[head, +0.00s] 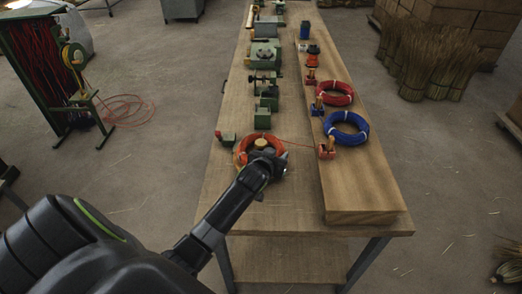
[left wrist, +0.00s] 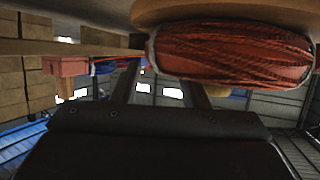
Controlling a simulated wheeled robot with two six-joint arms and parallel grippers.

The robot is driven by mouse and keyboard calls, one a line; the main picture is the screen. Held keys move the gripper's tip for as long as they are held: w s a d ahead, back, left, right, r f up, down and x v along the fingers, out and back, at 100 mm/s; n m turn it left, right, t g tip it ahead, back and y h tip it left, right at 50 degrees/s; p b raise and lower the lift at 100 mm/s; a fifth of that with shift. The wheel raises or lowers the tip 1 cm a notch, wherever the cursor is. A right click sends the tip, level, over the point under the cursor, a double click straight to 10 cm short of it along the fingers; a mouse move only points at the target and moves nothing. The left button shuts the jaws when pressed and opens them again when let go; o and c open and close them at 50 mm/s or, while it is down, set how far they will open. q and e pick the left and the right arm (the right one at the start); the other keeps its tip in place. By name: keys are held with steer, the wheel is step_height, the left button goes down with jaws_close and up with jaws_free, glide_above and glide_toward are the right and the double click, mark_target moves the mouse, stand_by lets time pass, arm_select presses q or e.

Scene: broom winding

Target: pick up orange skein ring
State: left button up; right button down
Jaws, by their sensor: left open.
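The orange skein ring (head: 243,155) lies on the near part of the wooden table, around a yellow-topped peg (head: 260,143). My left gripper (head: 270,158) is over the near right side of the ring and hides part of it. In the left wrist view the ring (left wrist: 235,55) fills the upper right as a thick orange-red wound bundle, very near the fingers. My left gripper (left wrist: 163,84) is open there. I cannot tell whether a finger touches the ring. My right gripper is not in view.
A red ring (head: 336,92) and a blue ring (head: 346,128) lie on the raised board (head: 362,190) at right. A small orange-red clamp (head: 327,149) stands at its left edge. Green devices (head: 262,116) line the table behind the orange ring. Bare tabletop (head: 290,210) lies in front.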

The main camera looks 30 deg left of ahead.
arm_select(q)
steer(key=shift+w, duration=0.15)
jaws_close()
stand_by(0.4)
